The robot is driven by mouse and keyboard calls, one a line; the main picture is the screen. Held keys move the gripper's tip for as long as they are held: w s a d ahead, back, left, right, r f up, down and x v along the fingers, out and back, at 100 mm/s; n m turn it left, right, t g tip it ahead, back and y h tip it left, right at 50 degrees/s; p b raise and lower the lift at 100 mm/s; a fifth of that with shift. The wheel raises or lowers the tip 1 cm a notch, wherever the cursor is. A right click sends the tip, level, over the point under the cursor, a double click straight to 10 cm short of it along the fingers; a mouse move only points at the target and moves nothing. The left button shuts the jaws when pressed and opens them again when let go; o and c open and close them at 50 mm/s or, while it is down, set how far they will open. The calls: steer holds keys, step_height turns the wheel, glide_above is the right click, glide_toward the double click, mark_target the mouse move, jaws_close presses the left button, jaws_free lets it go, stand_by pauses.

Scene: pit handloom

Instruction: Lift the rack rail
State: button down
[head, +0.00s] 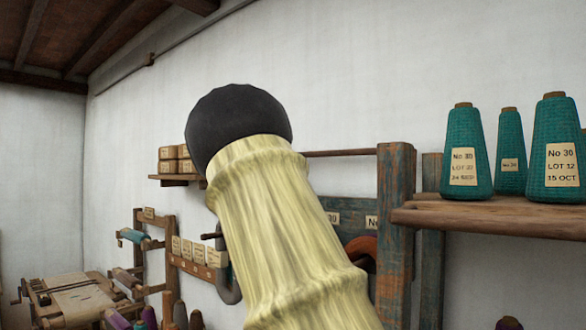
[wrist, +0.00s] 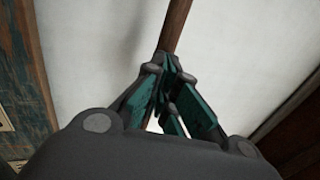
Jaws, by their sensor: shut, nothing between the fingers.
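The rack rail is a thin reddish-brown bar (head: 345,153). In the head view it runs level against the white wall to a worn blue-brown post (head: 395,225), and my arm hides its left part. In the wrist view a brown bar (wrist: 176,25), which looks like the same rail, runs from the top edge down to my fingertips. My gripper (wrist: 168,62) has dark fingers with teal parts, drawn together and shut, with nothing held. The rail's end passes behind or just beyond the tips; I cannot tell whether they touch. The head view does not show my gripper.
A wooden shelf (head: 490,217) at right carries teal yarn cones (head: 558,150). A small wall shelf (head: 177,181) holds boxes. A labelled rack (head: 198,262) and wooden loom parts (head: 75,300) stand at lower left. The wall above the rail is clear.

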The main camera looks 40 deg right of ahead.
steer(key=shift+s+d+r+b, duration=0.15)
steer(key=shift+s+d+b, duration=0.2)
steer(key=shift+d, duration=0.35)
steer(key=r+b+v, duration=0.1)
steer(key=b+v, duration=0.6)
steer(key=v, duration=0.7)
steer(key=shift+w+a+r, duration=0.15)
steer(key=shift+a+r, duration=0.05)
